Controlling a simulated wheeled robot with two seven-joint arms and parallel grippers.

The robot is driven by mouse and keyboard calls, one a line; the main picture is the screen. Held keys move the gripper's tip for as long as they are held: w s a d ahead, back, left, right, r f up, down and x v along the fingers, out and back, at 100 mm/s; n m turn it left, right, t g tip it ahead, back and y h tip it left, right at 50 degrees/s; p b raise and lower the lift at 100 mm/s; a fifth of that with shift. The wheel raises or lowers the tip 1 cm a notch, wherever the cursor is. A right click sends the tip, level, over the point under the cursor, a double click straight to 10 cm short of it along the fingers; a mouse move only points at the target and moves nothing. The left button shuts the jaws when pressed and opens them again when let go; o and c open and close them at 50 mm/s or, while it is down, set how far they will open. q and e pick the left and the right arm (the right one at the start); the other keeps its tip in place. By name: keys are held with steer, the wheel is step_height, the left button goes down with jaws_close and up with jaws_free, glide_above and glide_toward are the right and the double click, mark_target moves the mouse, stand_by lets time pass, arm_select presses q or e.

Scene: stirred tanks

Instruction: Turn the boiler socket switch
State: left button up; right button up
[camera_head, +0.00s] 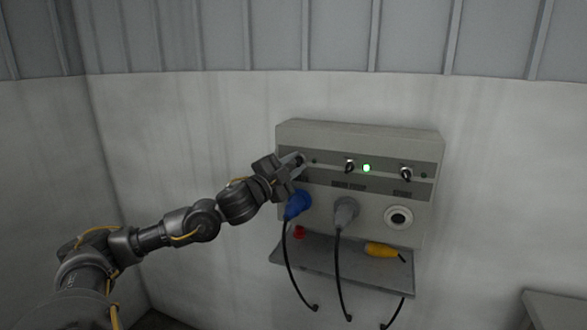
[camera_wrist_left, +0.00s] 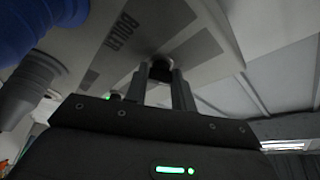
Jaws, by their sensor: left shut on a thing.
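The grey socket panel (camera_head: 360,137) is mounted on the wall in the head view. My left gripper (camera_head: 299,160) reaches its upper left part. In the left wrist view, the gripper's two fingers (camera_wrist_left: 164,82) are closed around a dark switch knob (camera_wrist_left: 160,69), the boiler socket switch, beside the "BOILER" label (camera_wrist_left: 122,30). The fingers hide most of the knob, so its angle cannot be told. A blue plug (camera_head: 298,206) sits in the socket below this switch. My right gripper is not in view.
Two other switches, a middle one (camera_head: 349,167) and a right one (camera_head: 406,174), flank a lit green lamp (camera_head: 366,168). A grey plug (camera_head: 346,214) and an empty round socket (camera_head: 398,217) are below. A yellow connector (camera_head: 381,250) lies on the shelf (camera_head: 335,268), under which cables hang.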

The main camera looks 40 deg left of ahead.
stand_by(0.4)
arm_select(q)
steer(key=o, duration=1)
steer(key=shift+s+f+b, duration=0.3)
steer(key=shift+s+b, duration=0.05)
steer(key=shift+s, duration=0.1)
steer(key=shift+s+f+b, duration=0.25)
steer(key=shift+s+b, duration=0.6)
steer(key=shift+s, duration=0.75)
steer(key=shift+s+f+b, duration=0.25)
steer(key=shift+s+b, duration=0.55)
steer(key=shift+s, duration=0.85)
steer(key=shift+s+f+b, duration=0.25)
steer(key=shift+s+b, duration=0.6)
steer(key=shift+s, duration=0.75)
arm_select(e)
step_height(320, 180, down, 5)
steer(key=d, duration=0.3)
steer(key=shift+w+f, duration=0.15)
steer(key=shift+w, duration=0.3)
arm_select(q)
steer(key=shift+a, duration=0.1)
